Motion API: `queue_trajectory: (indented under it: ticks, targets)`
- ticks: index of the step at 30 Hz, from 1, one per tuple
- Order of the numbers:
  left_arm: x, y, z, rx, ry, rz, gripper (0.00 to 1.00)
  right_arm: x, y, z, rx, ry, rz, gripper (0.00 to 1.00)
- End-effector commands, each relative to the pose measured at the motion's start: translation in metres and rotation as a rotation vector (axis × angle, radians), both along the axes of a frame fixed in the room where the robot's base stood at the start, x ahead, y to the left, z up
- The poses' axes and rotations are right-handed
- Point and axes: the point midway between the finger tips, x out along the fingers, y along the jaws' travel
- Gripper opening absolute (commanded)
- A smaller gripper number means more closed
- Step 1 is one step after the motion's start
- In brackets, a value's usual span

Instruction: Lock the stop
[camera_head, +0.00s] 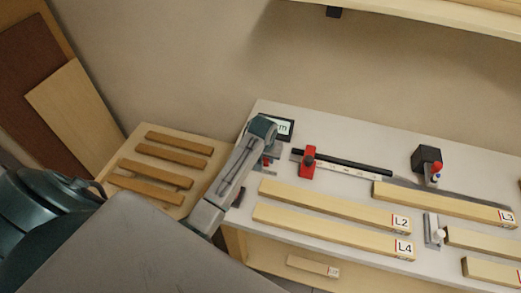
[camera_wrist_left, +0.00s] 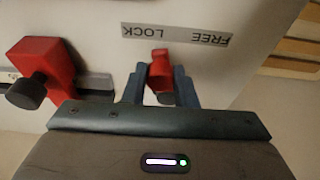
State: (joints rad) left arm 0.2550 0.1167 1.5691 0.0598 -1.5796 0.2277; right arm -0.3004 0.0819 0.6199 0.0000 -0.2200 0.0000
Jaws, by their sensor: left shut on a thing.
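The stop (camera_head: 308,161) is a red block with a black knob on a dark rail with a white scale. It also shows at the left of the left wrist view (camera_wrist_left: 48,72). A small red lever (camera_wrist_left: 160,68) stands beside a grey label (camera_wrist_left: 178,34) reading FREE and LOCK. Its tip is nearest the word LOCK. My left gripper (camera_wrist_left: 160,88) is shut on this lever, one finger on each side, and partly hides its base. In the head view my left arm hides most of the lever. My right gripper is not in view.
Wooden bars marked L2 (camera_head: 335,207), L4 (camera_head: 335,232) and L3 (camera_head: 440,201) lie on the white bench. A black block with a red knob (camera_head: 427,160) stands behind. Several brown slats (camera_head: 180,143) lie on a side table at left. A small display (camera_head: 285,128) is at the back.

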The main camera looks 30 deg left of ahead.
Motion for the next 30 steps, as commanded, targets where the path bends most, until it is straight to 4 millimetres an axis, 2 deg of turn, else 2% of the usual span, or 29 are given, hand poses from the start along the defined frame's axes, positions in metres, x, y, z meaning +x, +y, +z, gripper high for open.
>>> queue_trajectory:
  ticks: [13,30]
  targets:
    - [0.011,-0.016,0.000,-0.001,0.001,0.000,0.19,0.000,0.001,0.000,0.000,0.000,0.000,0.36]
    - [0.013,-0.018,0.000,0.001,0.001,0.000,0.19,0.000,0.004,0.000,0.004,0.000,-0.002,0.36]
